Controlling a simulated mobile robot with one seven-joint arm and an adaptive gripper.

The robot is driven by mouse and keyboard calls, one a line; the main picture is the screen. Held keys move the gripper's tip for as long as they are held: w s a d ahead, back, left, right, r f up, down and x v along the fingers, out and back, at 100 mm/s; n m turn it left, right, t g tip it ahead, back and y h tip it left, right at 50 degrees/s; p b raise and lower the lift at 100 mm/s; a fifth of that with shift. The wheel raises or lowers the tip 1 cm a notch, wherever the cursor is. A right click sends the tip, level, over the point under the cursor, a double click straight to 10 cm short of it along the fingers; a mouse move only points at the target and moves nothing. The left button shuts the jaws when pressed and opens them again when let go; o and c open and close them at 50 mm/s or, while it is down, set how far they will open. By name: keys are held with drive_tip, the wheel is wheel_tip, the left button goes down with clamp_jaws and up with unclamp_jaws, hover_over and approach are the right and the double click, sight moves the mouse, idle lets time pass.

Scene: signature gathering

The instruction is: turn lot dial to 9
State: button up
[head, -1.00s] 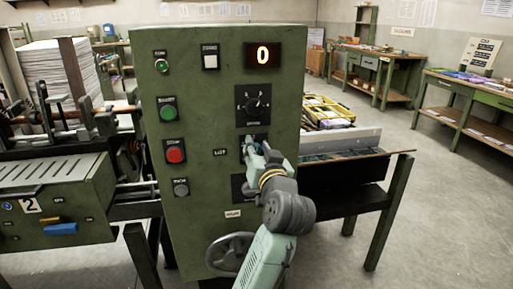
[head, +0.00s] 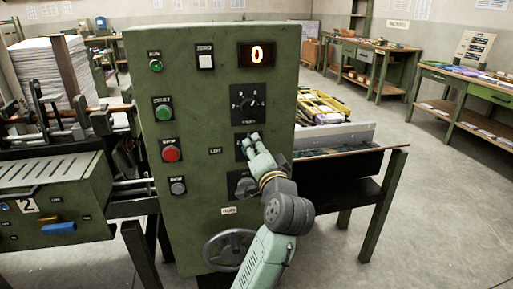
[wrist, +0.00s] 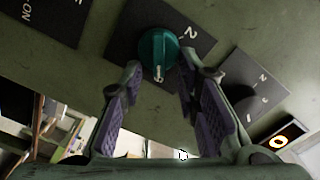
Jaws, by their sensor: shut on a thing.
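The lot dial is a teal round knob (wrist: 157,52) on a dark plate with a "2" visible to its right in the wrist view. A pale pointer mark shows on the knob's lower side. In the head view its plate (head: 240,153) is beside the "LOT" label, and my gripper hides the knob. My gripper (wrist: 160,67) has its fingertips on either side of the teal knob and is shut on it; it also shows against the panel in the head view (head: 252,140). The display (head: 257,54) reads 0.
A dial with a black pointer (head: 249,104) is above, and another dial (head: 243,185) is below. Green (head: 163,112) and red (head: 171,154) buttons line the panel's left. A handwheel (head: 228,250) sits at the bottom, near my arm. A bench (head: 345,153) stands to the right.

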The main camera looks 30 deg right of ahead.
drive_tip(key=shift+s+d+f+m, duration=0.1)
drive_tip(key=shift+d+f+m, duration=0.05)
drive_tip(key=shift+f+m, duration=0.15)
drive_tip(key=o, duration=0.9)
drive_tip(key=shift+c, duration=0.2)
drive_tip(key=o, duration=0.3)
drive_tip(key=shift+r, duration=0.2)
drive_tip(key=shift+o, duration=0.2)
drive_tip(key=v, duration=0.7)
drive_tip(key=shift+s, duration=0.25)
